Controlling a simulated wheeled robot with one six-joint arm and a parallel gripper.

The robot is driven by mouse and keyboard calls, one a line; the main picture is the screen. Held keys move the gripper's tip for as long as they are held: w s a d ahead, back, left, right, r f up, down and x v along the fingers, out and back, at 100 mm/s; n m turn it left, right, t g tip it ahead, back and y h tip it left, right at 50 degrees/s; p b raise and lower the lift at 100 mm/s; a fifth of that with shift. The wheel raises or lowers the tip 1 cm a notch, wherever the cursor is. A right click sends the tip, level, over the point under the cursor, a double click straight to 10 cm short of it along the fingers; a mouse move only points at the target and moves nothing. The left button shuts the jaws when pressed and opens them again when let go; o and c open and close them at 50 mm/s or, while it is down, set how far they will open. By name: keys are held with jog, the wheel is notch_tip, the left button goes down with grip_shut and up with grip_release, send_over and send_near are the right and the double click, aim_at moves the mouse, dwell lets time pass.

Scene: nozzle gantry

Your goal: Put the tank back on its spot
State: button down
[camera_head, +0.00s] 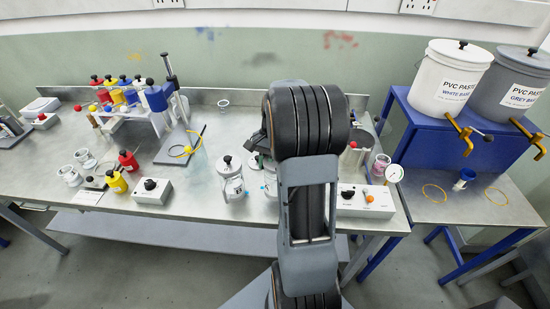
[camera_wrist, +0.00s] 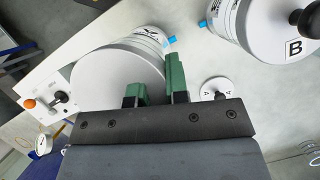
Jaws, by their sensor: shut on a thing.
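A white tank (camera_wrist: 105,78) with a dark-marked label and a blue outlet fills the left of the wrist view. A small white disc marked A (camera_wrist: 215,88) lies just right of the fingers. A second tank, marked B (camera_wrist: 262,25), with a black knob, stands at the right; it also shows in the head view (camera_head: 232,186). My arm mostly hides the held tank there.
A control box (camera_head: 352,203) with an orange knob and a gauge (camera_head: 394,174) stand right of my arm. A white box with a black knob (camera_head: 152,191) and coloured bottles (camera_head: 117,182) are at the left. A blue stand (camera_head: 462,125) holds two PVC paste buckets.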

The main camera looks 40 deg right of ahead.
jog(key=shift+w+a+f, duration=0.1)
jog(key=shift+w+f, duration=0.15)
jog(key=shift+f, duration=0.8)
jog(key=shift+w+a+f, duration=0.1)
jog(key=shift+w+f, duration=0.15)
jog(key=shift+f, duration=0.9)
jog(key=c, duration=1.1)
grip_release()
jog(key=shift+f, duration=0.1)
jog(key=v, duration=1.1)
jog(key=s+a+r+n+t+h, duration=0.1)
jog(key=s+a+r+n, duration=0.15)
jog(key=a, duration=0.35)
jog(key=s+a+r+n+t+h, duration=0.1)
jog(key=a+r+n+h, duration=0.15)
jog(key=a, duration=0.25)
jog(key=s+a+f+n+t, duration=0.1)
jog(key=s+a+n, duration=0.1)
jog(key=a, duration=0.1)
jog(key=s+a+f+n+t, duration=0.1)
jog(key=s+a+n, duration=0.1)
jog(key=s+n, duration=0.1)
jog(key=s+a+f+n+t, duration=0.1)
jog(key=s+a+n+t, duration=0.1)
jog(key=s+a, duration=0.1)
jog(key=shift+a+b, duration=0.35)
